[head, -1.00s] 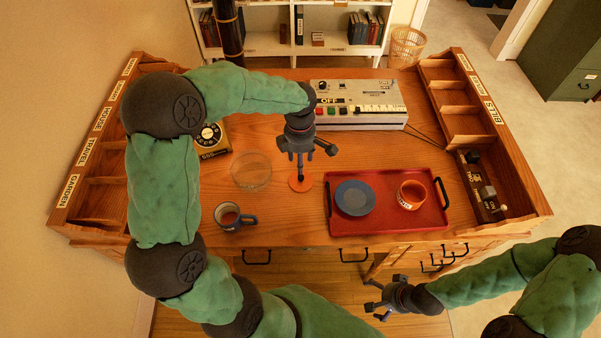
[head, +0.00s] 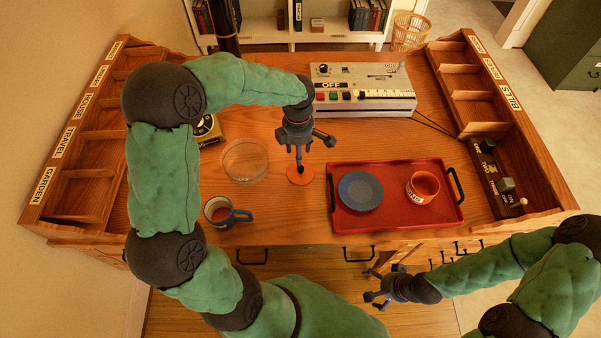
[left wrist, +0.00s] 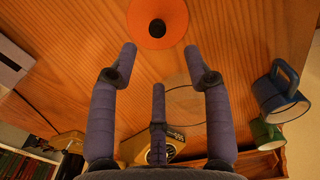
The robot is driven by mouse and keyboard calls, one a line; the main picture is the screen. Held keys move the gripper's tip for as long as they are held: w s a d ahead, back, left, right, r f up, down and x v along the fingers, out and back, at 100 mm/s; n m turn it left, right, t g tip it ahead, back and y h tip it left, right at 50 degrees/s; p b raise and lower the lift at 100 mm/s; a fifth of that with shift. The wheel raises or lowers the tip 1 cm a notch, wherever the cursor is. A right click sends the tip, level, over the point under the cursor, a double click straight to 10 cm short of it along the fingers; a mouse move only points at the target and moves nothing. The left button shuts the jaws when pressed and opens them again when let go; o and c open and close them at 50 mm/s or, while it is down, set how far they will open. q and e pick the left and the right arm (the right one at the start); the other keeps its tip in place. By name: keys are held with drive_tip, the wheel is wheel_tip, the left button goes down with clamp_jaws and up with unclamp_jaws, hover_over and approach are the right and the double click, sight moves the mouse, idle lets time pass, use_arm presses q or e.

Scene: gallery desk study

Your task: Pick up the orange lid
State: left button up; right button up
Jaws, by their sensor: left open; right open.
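The orange lid (head: 300,175) is a flat disc with a dark knob, lying on the desk between the glass dish and the red tray. It also shows in the left wrist view (left wrist: 176,22), at the top, beyond the fingertips. My left gripper (head: 298,155) is open and points down just above the lid, partly covering it in the head view. In the left wrist view its fingers (left wrist: 160,65) are spread and empty. My right gripper (head: 375,285) is open and empty, in front of the desk's front edge at the lower right.
A clear glass dish (head: 245,162) and a dark mug (head: 224,214) stand left of the lid. A red tray (head: 400,221) with a blue plate (head: 360,190) and an orange cup (head: 423,186) lies right. A grey machine (head: 362,90) stands behind.

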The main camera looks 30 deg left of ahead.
sight(301, 168)
use_arm(q)
wheel_tip(301, 168, down, 4)
drive_tip(key=shift+r+b, duration=0.2)
drive_tip(key=shift+b, duration=0.25)
drive_tip(key=shift+w+d+f+b, duration=0.15)
drive_tip(key=shift+f+b, duration=0.4)
drive_tip(key=shift+f, duration=0.8)
drive_tip(key=shift+w+d+f+b, duration=0.15)
drive_tip(key=shift+f+b, duration=0.4)
drive_tip(key=shift+f, duration=0.75)
drive_tip(key=shift+s+r, duration=0.1)
clamp_jaws()
